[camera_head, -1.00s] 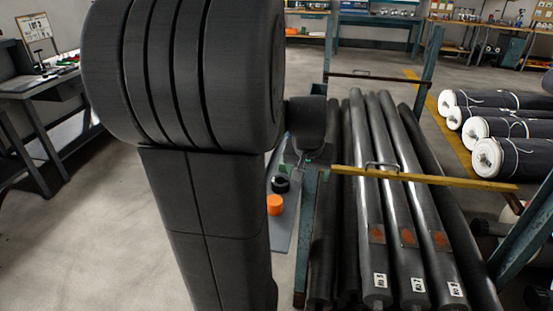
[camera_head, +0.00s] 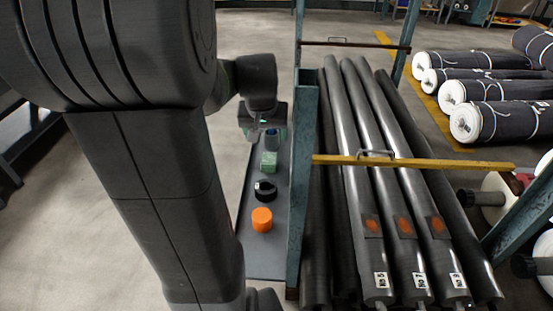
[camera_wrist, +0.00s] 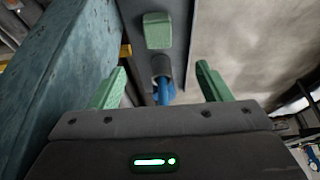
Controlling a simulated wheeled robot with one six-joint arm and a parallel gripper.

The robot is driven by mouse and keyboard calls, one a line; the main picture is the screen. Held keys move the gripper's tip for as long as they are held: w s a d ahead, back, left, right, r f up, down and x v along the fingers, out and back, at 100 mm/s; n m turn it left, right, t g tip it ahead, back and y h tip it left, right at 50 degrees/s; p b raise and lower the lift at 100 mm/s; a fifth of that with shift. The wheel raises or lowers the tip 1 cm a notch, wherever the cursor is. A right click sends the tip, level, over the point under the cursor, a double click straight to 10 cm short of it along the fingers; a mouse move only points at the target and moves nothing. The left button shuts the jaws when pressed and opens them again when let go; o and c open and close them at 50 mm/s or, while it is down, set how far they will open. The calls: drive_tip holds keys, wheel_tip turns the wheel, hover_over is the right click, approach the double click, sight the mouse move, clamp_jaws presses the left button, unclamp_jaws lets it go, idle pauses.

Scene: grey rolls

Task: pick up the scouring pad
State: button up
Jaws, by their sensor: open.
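The scouring pad, seemingly the green block (camera_head: 269,162), lies on a narrow grey board (camera_head: 262,258) in the head view. It also shows at the top middle of the wrist view (camera_wrist: 158,31). My gripper (camera_head: 268,133) is over the far part of the board, beyond the pad. In the wrist view its two green fingers (camera_wrist: 161,67) are spread apart, with nothing held. The pad is ahead of the fingertips, roughly centred between them. A blue and dark grey cylindrical thing (camera_wrist: 162,72) lies between the fingers and the pad.
A black ring-like roll (camera_head: 265,190) and an orange cylinder (camera_head: 262,219) stand on the board nearer me. A teal rack post (camera_head: 303,190) rises close on the right.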

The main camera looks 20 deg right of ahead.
approach(269, 156)
drive_tip(key=f, duration=0.3)
drive_tip(key=shift+w+d+b, duration=0.2)
drive_tip(key=shift+d+b, duration=0.15)
drive_tip(key=shift+b, duration=0.05)
drive_tip(key=shift+w+x, duration=0.1)
drive_tip(key=shift+x, duration=1.4)
drive_tip(key=shift+w+x, duration=0.15)
drive_tip(key=shift+x, duration=1.3)
drive_tip(key=shift+r, duration=0.1)
drive_tip(key=shift+c, duration=0.4)
drive_tip(key=c, duration=1)
